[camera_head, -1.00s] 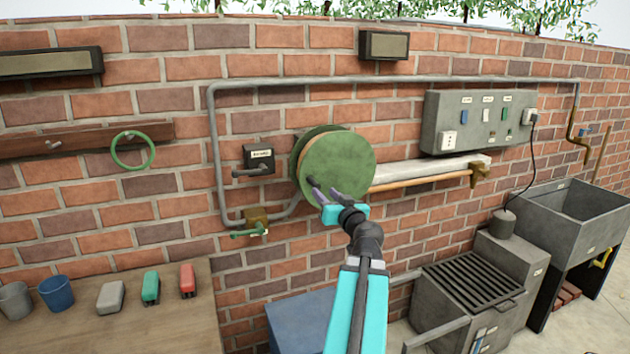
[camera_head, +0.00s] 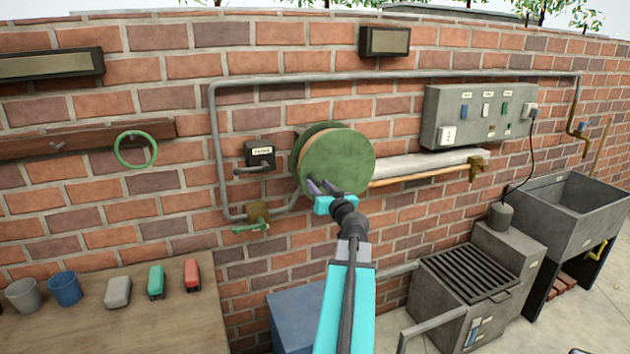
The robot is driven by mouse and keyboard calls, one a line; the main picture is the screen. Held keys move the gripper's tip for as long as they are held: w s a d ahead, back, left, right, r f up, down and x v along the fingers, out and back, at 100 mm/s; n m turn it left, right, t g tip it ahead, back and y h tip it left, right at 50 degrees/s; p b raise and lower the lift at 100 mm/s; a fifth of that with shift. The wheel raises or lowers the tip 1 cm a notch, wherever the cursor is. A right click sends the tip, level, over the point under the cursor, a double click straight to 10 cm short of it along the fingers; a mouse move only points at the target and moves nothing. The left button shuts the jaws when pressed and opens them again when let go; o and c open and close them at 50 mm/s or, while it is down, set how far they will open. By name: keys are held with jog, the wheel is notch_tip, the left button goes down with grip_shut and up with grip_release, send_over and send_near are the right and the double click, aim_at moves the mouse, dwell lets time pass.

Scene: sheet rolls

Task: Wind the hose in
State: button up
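A green hose reel (camera_head: 342,155) is mounted on the brick wall, its round flat face turned toward me. A brownish band of wound material shows on its left edge. My gripper (camera_head: 321,186) is at the lower left of the reel's face, with its dark fingers against or just in front of it. I cannot tell whether the fingers touch the reel or hold a crank, as a handle is not clearly visible. A green ring of hose (camera_head: 135,150) hangs on a wooden rail at the left.
A grey pipe (camera_head: 216,150) runs around the reel, with a green-handled tap (camera_head: 250,227) at lower left. A workbench (camera_head: 130,325) with cups stands at left. A grill (camera_head: 468,275) and sink (camera_head: 570,195) stand at right. A blue box (camera_head: 296,318) is below.

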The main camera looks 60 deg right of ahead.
aim_at(315, 182)
jog(key=shift+p+x, duration=0.5)
jog(key=shift+x, duration=1.25)
jog(key=shift+c, duration=0.5)
grip_shut()
